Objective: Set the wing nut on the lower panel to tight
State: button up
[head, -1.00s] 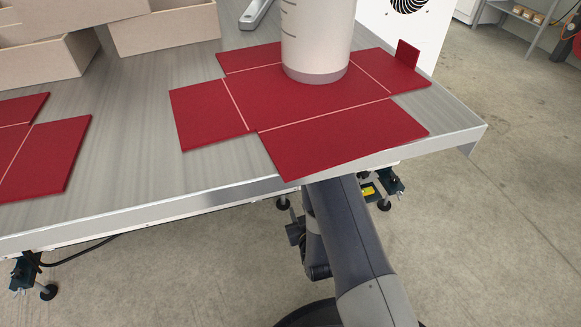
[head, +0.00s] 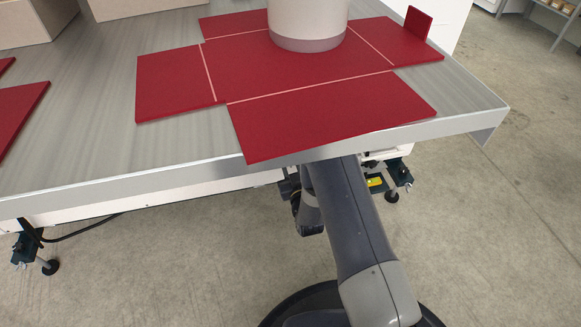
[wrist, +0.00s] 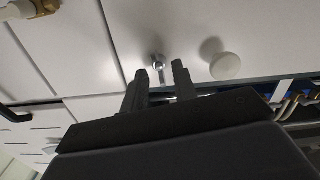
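In the wrist view a small shiny metal fastener, seemingly the wing nut (wrist: 158,61), sits on a pale panel (wrist: 105,85), with a thin part pointing down in the picture. My gripper (wrist: 160,72) shows dark fingers standing apart with a gap between them. The fastener appears in line with that gap, just beyond the fingertips. I cannot tell whether the fingers touch it. In the head view my arm reaches under the table's front edge, and the gripper and panel front are hidden there.
A round white knob (wrist: 225,66) sits right of the fastener. Cables and hoses (wrist: 288,106) run at the lower right. A brass fitting (wrist: 18,9) is at the upper left. Above, the metal table (head: 75,150) carries a flat red box blank (head: 330,115) and a pale cylinder (head: 308,20).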

jog(key=shift+w+a, duration=0.1)
jog(key=shift+w, duration=0.4)
grip_shut()
jog(key=shift+m, duration=1.1)
grip_release()
jog(key=shift+s, duration=0.1)
jog(key=p+v, duration=0.3)
jog(key=v, duration=0.7)
jog(key=shift+s, duration=0.35)
